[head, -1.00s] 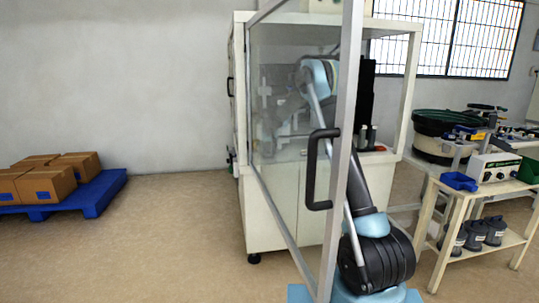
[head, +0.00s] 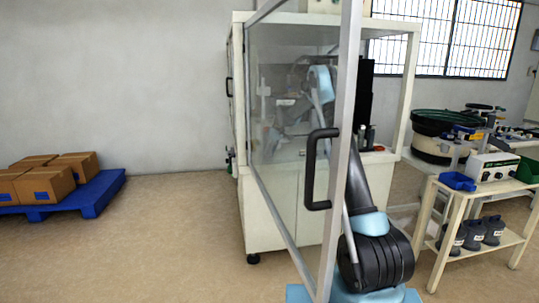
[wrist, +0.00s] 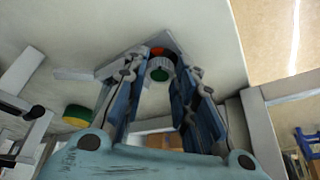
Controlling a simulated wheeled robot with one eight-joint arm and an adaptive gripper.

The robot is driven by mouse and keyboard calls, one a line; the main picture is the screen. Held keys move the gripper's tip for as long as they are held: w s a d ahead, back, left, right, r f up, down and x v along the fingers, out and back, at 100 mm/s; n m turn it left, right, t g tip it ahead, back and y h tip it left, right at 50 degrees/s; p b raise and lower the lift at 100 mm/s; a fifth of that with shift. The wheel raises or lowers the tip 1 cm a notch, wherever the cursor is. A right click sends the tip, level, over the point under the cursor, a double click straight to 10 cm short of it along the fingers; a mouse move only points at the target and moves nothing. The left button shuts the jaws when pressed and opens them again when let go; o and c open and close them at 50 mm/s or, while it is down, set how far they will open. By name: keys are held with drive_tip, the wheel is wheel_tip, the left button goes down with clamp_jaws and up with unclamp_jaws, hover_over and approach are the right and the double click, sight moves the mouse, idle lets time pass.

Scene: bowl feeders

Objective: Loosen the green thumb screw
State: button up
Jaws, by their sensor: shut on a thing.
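A red part shows just behind the knob. In the head view my arm reaches into the glass-walled machine cabinet (head: 272,205); my fingertips and the screw cannot be made out there.
A round green and yellow part (wrist: 77,115) lies left of my fingers. The open framed door (head: 345,110) with a black handle stands in front of my arm. A bowl feeder (head: 440,125) and a cart with a control box (head: 492,166) are at right.

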drive_tip(key=n, duration=0.1)
drive_tip(key=n+g, duration=0.1)
drive_tip(key=n, duration=0.1)
drive_tip(key=n+g, duration=0.1)
drive_tip(key=n, duration=0.1)
drive_tip(key=shift+w+d, duration=0.25)
drive_tip(key=shift+w, duration=0.1)
drive_tip(key=shift+n, duration=0.3)
drive_tip(key=o, duration=1.1)
drive_tip(key=shift+c, duration=0.2)
drive_tip(key=shift+y, duration=0.3)
drive_tip(key=v, duration=1.2)
drive_tip(key=shift+a, duration=0.1)
